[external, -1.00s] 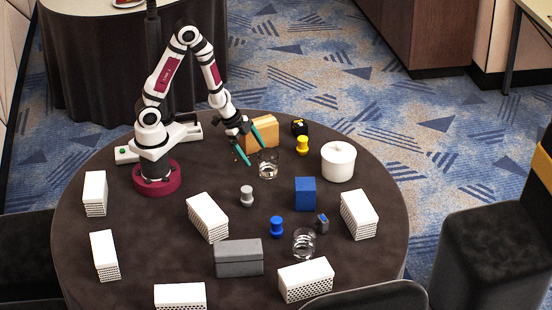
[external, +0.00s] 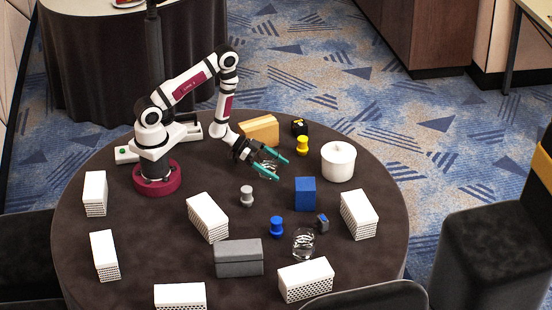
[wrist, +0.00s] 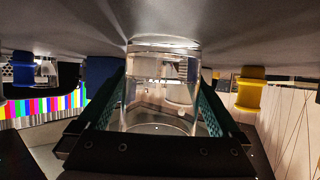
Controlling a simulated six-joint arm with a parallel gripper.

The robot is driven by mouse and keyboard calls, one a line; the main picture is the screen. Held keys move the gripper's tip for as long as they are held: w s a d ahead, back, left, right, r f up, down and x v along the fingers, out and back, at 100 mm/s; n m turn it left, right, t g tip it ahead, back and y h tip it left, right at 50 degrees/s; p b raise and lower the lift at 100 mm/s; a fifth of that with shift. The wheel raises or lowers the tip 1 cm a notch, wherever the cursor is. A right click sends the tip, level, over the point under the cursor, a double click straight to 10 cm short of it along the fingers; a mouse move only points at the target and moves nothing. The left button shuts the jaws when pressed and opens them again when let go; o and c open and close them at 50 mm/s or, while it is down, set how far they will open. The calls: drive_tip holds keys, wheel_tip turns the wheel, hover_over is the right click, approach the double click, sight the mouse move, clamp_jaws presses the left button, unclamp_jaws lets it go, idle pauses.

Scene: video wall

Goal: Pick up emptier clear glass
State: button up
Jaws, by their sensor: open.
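A clear glass (external: 269,167) stands on the dark round table near the far middle, partly hidden by my gripper. My gripper (external: 282,169) is low and near level, its teal fingers open on either side of this glass. In the wrist view, which shows the table at the top, the glass (wrist: 160,105) fills the space between the fingers; contact cannot be told. A second clear glass (external: 303,243) stands nearer the front, apart from my gripper. How full each glass is cannot be told clearly.
A wooden block (external: 260,130), yellow piece (external: 302,146) and white lidded pot (external: 338,162) stand around the far glass. A grey piece (external: 246,196) and blue block (external: 305,194) are nearer. White perforated boxes (external: 207,217) and a grey box (external: 238,258) are spread about.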

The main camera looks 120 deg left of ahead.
drive_tip(key=c, duration=1.4)
drive_tip(key=shift+c, duration=0.5)
drive_tip(key=shift+r, duration=0.15)
